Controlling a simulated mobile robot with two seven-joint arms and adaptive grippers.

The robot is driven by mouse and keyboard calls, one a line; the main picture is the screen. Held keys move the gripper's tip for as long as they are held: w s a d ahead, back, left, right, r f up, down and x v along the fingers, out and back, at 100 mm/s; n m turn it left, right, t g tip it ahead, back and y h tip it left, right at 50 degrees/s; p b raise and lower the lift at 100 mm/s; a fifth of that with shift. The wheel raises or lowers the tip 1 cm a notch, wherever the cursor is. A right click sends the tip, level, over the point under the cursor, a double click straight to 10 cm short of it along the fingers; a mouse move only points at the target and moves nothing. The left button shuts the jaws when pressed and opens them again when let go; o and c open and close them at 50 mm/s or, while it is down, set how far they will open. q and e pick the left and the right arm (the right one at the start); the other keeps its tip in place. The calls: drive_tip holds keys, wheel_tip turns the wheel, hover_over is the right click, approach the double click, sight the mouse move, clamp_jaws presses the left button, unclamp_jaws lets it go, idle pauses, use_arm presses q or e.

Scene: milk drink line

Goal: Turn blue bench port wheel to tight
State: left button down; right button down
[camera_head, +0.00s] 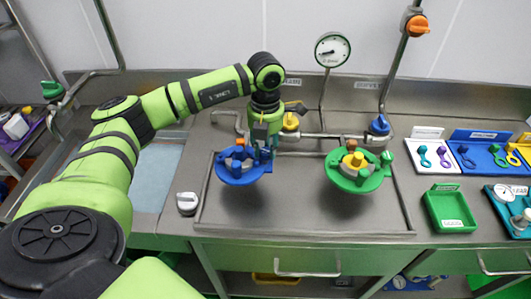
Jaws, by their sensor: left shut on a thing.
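The blue port wheel (234,176) sits at the left of the steel bench fixture, with a blue rim and a small orange piece near its hub. My left arm comes in from the left, and its gripper (262,152) points down at the wheel's right side, shut on the wheel. The gripper hides that part of the rim and the exact finger contact. A green port wheel (353,184) with a yellow hub stands apart to the right. My right gripper is not in the view.
A pipe with a yellow valve (291,121) and a blue valve knob (379,125) runs behind the wheels. A pressure gauge (331,49) stands above. A green tray (449,209) and tool boards lie right. A grey-white knob (187,202) sits left; the front bench edge is clear.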

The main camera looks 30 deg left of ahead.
use_arm(q)
drive_tip(key=m+b, duration=0.1)
drive_tip(key=m, duration=0.1)
drive_tip(key=m+b, duration=0.1)
drive_tip(key=shift+f+m+b, duration=0.2)
drive_tip(key=shift+m+b, duration=0.1)
drive_tip(key=shift+m, duration=0.1)
drive_tip(key=m+b, duration=0.2)
drive_tip(key=m, duration=0.1)
drive_tip(key=shift+m, duration=0.3)
drive_tip(key=m+b, duration=0.1)
drive_tip(key=m, duration=0.2)
drive_tip(key=shift+b, duration=0.4)
drive_tip(key=shift+r+m+b, duration=0.1)
drive_tip(key=shift+m+b, duration=0.35)
drive_tip(key=shift+m, duration=1.15)
drive_tip(key=c, duration=0.9)
unclamp_jaws()
drive_tip(key=shift+r, duration=0.1)
